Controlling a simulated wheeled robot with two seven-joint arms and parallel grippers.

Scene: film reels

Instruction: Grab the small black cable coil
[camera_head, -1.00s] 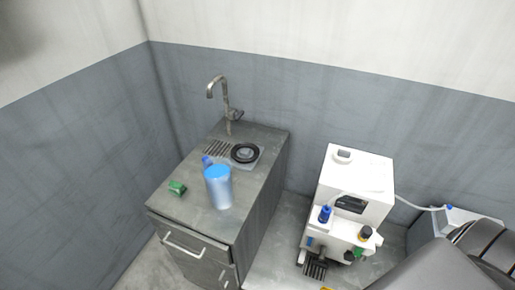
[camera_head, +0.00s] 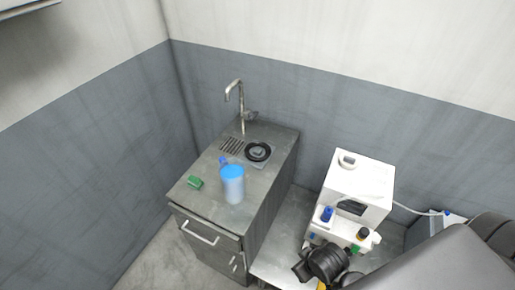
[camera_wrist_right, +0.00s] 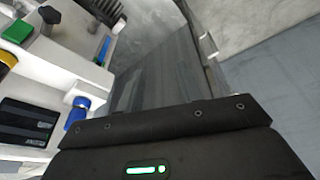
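The small black cable coil (camera_head: 258,151) lies as a dark ring at the sink end of the metal cabinet top, near the faucet. Something greyish shows in its middle. My right arm comes in from the lower right of the head view, its dark wrist in front of the white machine, well apart from the coil. The dark gripper housing with a green light fills the bottom of the right wrist view; its fingertips cannot be made out, and the coil is not seen there. My left gripper is not in view.
A blue-lidded container (camera_head: 232,185) and a small green object (camera_head: 195,182) stand on the cabinet top (camera_head: 208,205), in front of the coil. The faucet (camera_head: 238,105) rises behind it. A white machine (camera_head: 357,190) stands to the right, and walls close off the back.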

